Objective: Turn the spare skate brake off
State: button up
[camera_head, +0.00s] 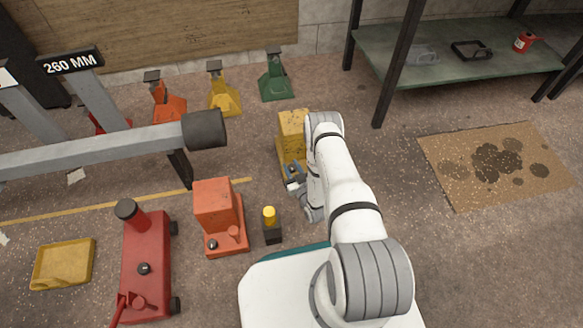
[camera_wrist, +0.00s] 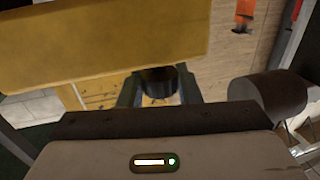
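A yellow skate (camera_head: 293,128), a tall block on a low base, stands on the floor left of my arm. My gripper (camera_head: 293,180) is low at the near end of its base. In the wrist view, a dark round knob (camera_wrist: 158,78) sits between my two fingertips (camera_wrist: 158,92), and the yellow block (camera_wrist: 100,45) fills the upper left. I cannot tell whether the fingers touch the knob or stand just clear. An orange skate (camera_head: 214,205) stands nearer on the left, with a black knob and small lever on its base. No label shows which skate is the spare.
A small dark block with a yellow top (camera_head: 270,226) stands beside the orange skate. A red wheeled jack (camera_head: 146,265) and yellow tray (camera_head: 64,264) lie further left. A grey beam with a dark end (camera_head: 204,128) reaches in from the left. The floor around the brown mat (camera_head: 495,165) is open.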

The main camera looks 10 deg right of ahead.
aim_at(294, 171)
jog(key=shift+o, duration=0.6)
jog(key=shift+s, duration=0.1)
jog(key=p+v, duration=0.3)
jog(key=v, duration=0.4)
jog(key=shift+s, duration=0.35)
